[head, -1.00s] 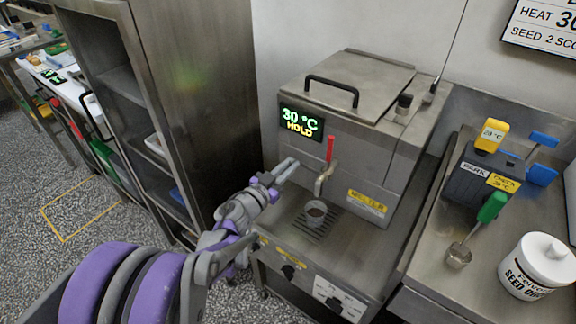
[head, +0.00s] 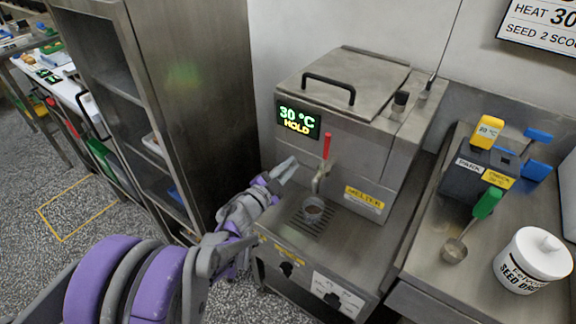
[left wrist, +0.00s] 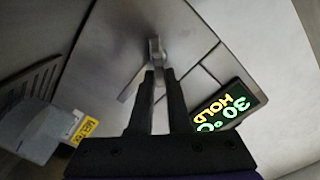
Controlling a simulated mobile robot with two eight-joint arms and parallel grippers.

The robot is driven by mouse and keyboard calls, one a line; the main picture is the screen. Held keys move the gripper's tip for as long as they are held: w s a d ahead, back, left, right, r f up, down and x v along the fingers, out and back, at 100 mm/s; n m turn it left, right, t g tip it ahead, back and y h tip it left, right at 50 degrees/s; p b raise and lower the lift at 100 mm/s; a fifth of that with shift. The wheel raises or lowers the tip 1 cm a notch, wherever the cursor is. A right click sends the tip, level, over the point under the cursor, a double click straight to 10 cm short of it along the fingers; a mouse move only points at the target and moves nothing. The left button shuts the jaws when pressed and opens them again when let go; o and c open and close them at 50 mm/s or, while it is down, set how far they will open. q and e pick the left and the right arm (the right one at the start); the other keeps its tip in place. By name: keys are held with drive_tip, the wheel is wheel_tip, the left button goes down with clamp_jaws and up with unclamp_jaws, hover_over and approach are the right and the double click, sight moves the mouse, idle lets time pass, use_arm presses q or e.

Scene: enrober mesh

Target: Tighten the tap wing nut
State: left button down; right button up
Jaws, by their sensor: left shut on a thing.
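The melter (head: 345,160) is a steel box with a black lid handle and a display reading 30 °C HOLD. Its tap (head: 320,178) has a red lever (head: 327,146) and a downward spout on the front. My left gripper (head: 286,172) is at the front panel, just left of the tap. In the left wrist view its two black fingers (left wrist: 158,78) are close together on a small grey metal piece, the wing nut (left wrist: 156,50). Its shape is partly hidden by the fingertips. My right gripper is not in view.
A cup (head: 313,205) with dark contents stands on the drip grate below the spout. At right are a dark holder (head: 470,180) with coloured handles, a green-handled scoop (head: 455,249) and a white seed tub (head: 533,262). A tall steel rack (head: 195,100) stands at left.

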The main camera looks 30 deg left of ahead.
use_arm(q)
drive_tip(key=m, duration=0.3)
drive_tip(key=f+m, duration=0.1)
drive_tip(key=m, duration=0.1)
drive_tip(key=shift+d, duration=0.35)
drive_tip(key=shift+f+m, duration=0.15)
drive_tip(key=shift+m, duration=0.85)
drive_tip(key=shift+f+m, duration=0.1)
drive_tip(key=shift+m, duration=0.9)
drive_tip(key=c, duration=0.9)
unclamp_jaws()
drive_tip(key=shift+s, duration=0.15)
drive_tip(key=s, duration=0.7)
drive_tip(key=s+a, duration=0.1)
drive_tip(key=s, duration=0.2)
drive_tip(key=shift+s, duration=0.3)
